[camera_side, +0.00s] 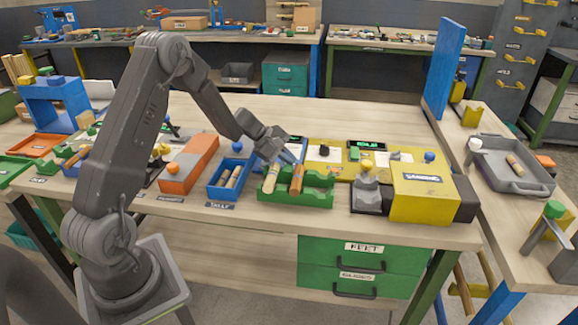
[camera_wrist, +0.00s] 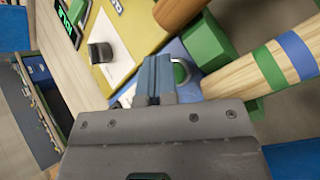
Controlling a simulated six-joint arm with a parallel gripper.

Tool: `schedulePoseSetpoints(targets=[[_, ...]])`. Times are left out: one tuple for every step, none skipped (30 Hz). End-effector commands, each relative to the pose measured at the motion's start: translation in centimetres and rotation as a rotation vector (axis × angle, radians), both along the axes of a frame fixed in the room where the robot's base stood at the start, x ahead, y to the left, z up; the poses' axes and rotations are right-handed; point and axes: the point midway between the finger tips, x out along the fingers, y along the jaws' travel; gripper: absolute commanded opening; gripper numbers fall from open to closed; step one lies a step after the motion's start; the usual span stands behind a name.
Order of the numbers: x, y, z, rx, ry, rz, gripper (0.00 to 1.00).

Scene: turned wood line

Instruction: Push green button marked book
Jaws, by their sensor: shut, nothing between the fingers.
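My gripper (camera_side: 287,157) is shut and empty, reaching down over the back of the green rack in the side view. In the wrist view its blue-grey fingers (camera_wrist: 154,66) are together. A round green button (camera_wrist: 180,73) in a pale metal ring shows just right of the fingers, on a blue plate (camera_wrist: 190,91). The fingers hide part of it, and I cannot tell whether they touch it. I cannot read any "book" marking on it. In the side view the button is hidden behind my gripper.
A green rack (camera_side: 312,200) holds wooden turned pieces (camera_side: 297,180) close to my gripper. The wrist view shows a banded wooden piece (camera_wrist: 286,63) at right. A blue bin (camera_side: 222,192) stands left of the rack, a yellow block (camera_side: 421,190) right. A yellow panel (camera_side: 340,161) lies behind.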

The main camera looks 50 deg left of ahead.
Motion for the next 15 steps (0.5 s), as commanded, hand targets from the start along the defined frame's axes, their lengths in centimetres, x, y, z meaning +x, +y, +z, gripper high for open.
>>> schedulePoseSetpoints(targets=[[0.00,0.02,0.31,0.000,-0.001,0.000,0.00],[-0.01,0.03,0.48,0.001,-0.002,-0.001,0.00],[-0.02,0.02,0.69,0.002,-0.002,0.000,0.00],[-0.02,0.03,0.83,0.002,-0.002,0.000,0.00],[-0.02,0.02,0.95,0.000,-0.001,0.000,0.00],[-0.03,0.03,1.06,0.000,-0.001,0.001,0.00],[-0.04,0.02,1.12,0.000,-0.001,0.001,0.00],[-0.03,0.02,1.15,0.000,0.000,0.000,0.00],[-0.03,0.02,1.15,-0.001,0.000,0.001,0.00],[-0.03,0.02,1.15,-0.001,0.000,0.001,0.00],[-0.04,0.02,1.15,-0.001,0.000,0.001,0.00],[-0.03,0.02,1.15,0.000,0.000,0.000,0.00],[-0.03,0.01,1.14,0.000,0.000,0.000,0.00],[-0.03,0.02,1.15,0.000,0.000,0.000,0.00],[-0.02,0.02,1.17,0.000,0.000,0.000,0.00]])
